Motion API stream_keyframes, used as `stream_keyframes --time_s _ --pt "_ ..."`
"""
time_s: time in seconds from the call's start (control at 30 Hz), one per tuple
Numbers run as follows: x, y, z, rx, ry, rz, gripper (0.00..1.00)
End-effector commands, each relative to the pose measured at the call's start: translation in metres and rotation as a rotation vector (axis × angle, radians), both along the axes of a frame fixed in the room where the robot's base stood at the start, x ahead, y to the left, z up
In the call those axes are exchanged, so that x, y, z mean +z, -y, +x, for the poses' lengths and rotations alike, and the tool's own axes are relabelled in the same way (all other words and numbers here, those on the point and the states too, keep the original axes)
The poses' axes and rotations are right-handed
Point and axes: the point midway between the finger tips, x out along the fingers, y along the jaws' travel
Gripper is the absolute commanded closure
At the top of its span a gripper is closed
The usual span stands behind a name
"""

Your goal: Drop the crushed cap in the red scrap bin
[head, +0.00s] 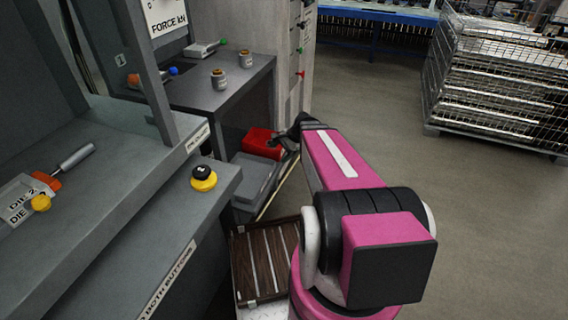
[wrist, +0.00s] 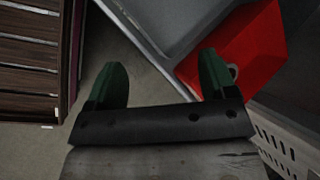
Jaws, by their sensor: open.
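The red scrap bin (head: 260,141) sits low beside the grey bench in the head view, and my gripper (head: 290,138) is at its right side, partly hidden by my arm. The red bin (wrist: 250,52) is on the right there, behind the right finger. A small grey, ring-like piece (wrist: 233,71) shows against the red beside that fingertip; it may be the crushed cap, but I cannot tell for sure.
A grey tray-like surface (head: 254,178) lies just in front of the bin. A dark slatted wooden panel (head: 262,258) is below it. Two small cylinders (head: 218,79) stand on the bench. A wire-mesh crate (head: 500,85) stands at right; the floor between is clear.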

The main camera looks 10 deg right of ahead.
Motion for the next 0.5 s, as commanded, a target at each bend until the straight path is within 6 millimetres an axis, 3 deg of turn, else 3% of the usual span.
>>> stream_keyframes --time_s 0.03,0.2,0.33,0.5 --pt "0.003 -0.008 -0.022 0.115 0.035 -0.083 0.22" --pt "0.007 -0.016 -0.068 0.518 0.134 -0.344 0.22" --pt "0.014 -0.014 -0.091 0.774 0.174 -0.491 0.22" --pt "0.02 -0.011 -0.104 0.966 0.193 -0.593 0.22"
